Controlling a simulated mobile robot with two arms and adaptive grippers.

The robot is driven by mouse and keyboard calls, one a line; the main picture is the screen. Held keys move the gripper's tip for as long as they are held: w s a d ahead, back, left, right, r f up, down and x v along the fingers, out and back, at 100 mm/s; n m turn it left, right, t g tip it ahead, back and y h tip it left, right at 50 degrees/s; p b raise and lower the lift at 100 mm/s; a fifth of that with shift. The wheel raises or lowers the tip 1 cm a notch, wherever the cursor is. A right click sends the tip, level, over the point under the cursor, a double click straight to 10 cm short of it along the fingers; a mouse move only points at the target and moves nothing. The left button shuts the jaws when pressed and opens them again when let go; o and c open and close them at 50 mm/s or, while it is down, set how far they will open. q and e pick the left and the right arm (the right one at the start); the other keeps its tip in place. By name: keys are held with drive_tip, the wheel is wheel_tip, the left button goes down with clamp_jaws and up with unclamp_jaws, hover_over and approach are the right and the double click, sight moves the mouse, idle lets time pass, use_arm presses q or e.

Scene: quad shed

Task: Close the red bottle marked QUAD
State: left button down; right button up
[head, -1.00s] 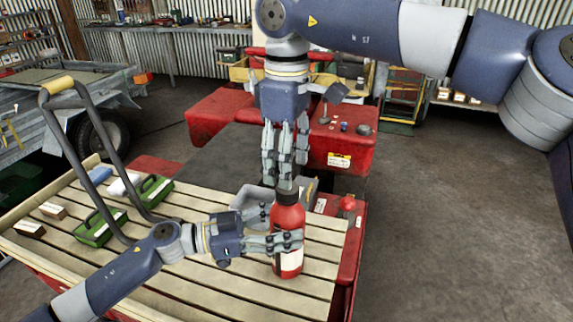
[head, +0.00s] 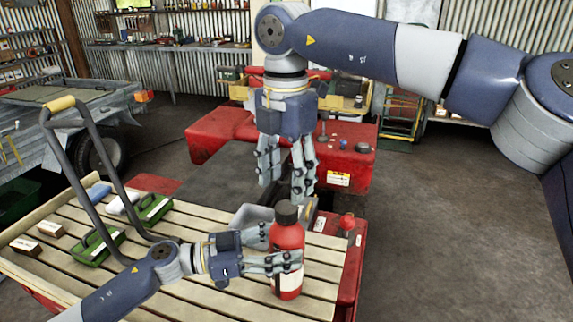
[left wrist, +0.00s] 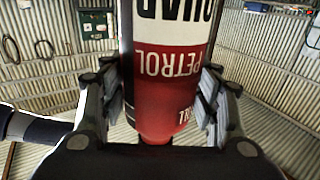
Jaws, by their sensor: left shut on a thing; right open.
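The red bottle (head: 287,240) stands upright over the slatted table with a black cap (head: 286,212) on its neck. In the left wrist view the bottle (left wrist: 165,90) shows upside down, with QUAD and PETROL readable on its label. My left gripper (head: 288,263) is shut around the bottle's body from the left, with its fingers (left wrist: 165,100) on both sides. My right gripper (head: 286,188) points down above the cap, open, its fingers spread with nothing between them. I cannot tell whether the cap is fully seated.
A red quad (head: 225,130) stands behind.

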drive_tip(key=n, duration=0.5)
drive_tip(key=shift+r, duration=0.2)
drive_tip(key=n, duration=0.8)
drive_tip(key=shift+r, duration=0.2)
drive_tip(key=n, duration=0.4)
drive_tip(key=shift+r+n, duration=0.15)
drive_tip(key=shift+n, duration=0.15)
drive_tip(key=n, duration=0.4)
drive_tip(key=shift+r+n, duration=0.15)
drive_tip(key=shift+n, duration=0.25)
drive_tip(key=n, duration=0.4)
drive_tip(key=shift+r+n, duration=0.1)
drive_tip(key=shift+n, duration=0.3)
drive_tip(key=n, duration=0.4)
drive_tip(key=shift+r+n, duration=0.15)
drive_tip(key=shift+n, duration=0.25)
drive_tip(key=n, duration=0.4)
drive_tip(key=shift+d+r, duration=0.1)
